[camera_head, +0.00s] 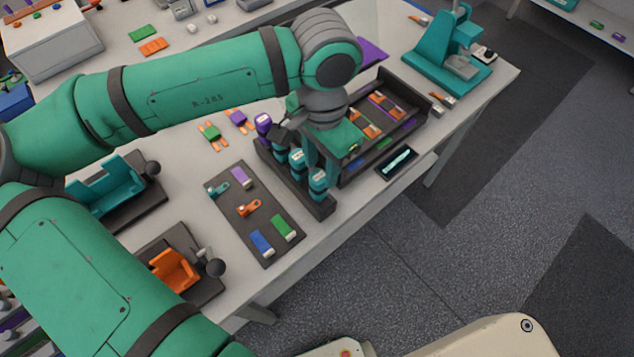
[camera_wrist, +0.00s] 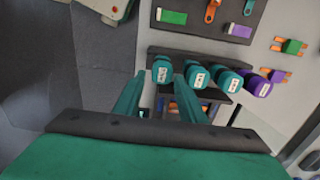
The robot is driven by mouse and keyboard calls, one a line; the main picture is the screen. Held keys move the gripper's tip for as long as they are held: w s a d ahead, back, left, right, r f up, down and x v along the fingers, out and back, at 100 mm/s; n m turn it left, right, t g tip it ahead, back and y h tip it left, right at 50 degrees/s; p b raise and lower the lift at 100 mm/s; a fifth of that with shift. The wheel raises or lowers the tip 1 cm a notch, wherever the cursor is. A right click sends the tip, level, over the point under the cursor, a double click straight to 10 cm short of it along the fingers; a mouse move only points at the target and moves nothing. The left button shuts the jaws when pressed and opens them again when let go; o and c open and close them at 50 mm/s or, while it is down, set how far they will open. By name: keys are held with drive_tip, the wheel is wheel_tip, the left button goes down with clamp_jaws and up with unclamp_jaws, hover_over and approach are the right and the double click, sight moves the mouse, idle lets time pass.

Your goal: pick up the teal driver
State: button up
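A slim pale-teal object (camera_head: 397,161), which looks like the teal driver, lies on a small black tray (camera_head: 383,174) at the table's front edge in the head view. I cannot make out its details, and I cannot pick it out in the wrist view. My gripper (camera_head: 322,170) points down beside the dark rack, left of this tray and apart from it. In the wrist view my gripper (camera_wrist: 160,82) has its two green fingers spread, with nothing clearly held between them. The nearest teal labelled cylinder (camera_wrist: 162,70) appears just past the fingertips; I cannot tell whether they touch.
The dark rack (camera_head: 322,209) holds several teal cylinders and a purple one (camera_head: 263,122). A dark crate (camera_head: 350,181) with orange and purple pieces stands behind my gripper. A dark mat (camera_head: 270,215) holds coloured parts. A teal press (camera_head: 450,60) stands at the far right.

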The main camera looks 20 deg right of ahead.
sight(319, 184)
drive_tip(key=shift+w+a+f, duration=0.1)
drive_tip(key=shift+f, duration=1.85)
drive_tip(key=shift+a+f, duration=0.1)
drive_tip(key=shift+f, duration=1.8)
drive_tip(key=shift+c, duration=0.6)
clamp_jaws()
